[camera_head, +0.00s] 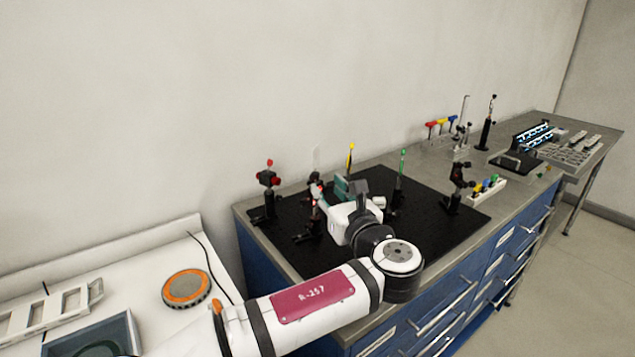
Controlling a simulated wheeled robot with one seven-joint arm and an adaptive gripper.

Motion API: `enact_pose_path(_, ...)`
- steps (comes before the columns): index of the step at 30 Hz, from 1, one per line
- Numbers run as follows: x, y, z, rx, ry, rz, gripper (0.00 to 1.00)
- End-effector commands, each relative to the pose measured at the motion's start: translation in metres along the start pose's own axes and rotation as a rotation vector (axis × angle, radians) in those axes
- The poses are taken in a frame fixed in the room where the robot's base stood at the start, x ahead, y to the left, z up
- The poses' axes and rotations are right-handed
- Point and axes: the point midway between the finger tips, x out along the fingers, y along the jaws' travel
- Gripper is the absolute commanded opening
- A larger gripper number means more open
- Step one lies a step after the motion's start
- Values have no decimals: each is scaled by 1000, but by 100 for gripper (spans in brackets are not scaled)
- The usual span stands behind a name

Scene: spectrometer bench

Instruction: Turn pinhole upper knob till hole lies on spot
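My gripper (330,203) is over the black optical breadboard (432,221), with its front end close to a dark post-mounted optic (313,207) that shows a small red glow. This optic may be the pinhole mount, but its upper knob and hole are too small to make out. My wrist and the gripper body cover part of the area behind it. The fingertips are hidden or too small, so I cannot tell whether they touch a knob or are open or shut.
A mount with red knobs (268,178) stands left on the board. A yellow-tipped post (351,160), a green-tipped post (401,163) and a dark mount (458,185) stand behind and right. Coloured hex keys (440,124) are at the back. The board's front right is clear.

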Motion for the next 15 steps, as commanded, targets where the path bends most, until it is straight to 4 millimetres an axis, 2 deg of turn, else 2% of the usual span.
enact_pose_path(6, 40, 1, 1, 0, 0, 2, 34)
enact_pose_path(10, 57, 0, 1, 1, 0, 0, 34)
enact_pose_path(15, 68, 0, 2, 1, 0, 0, 34)
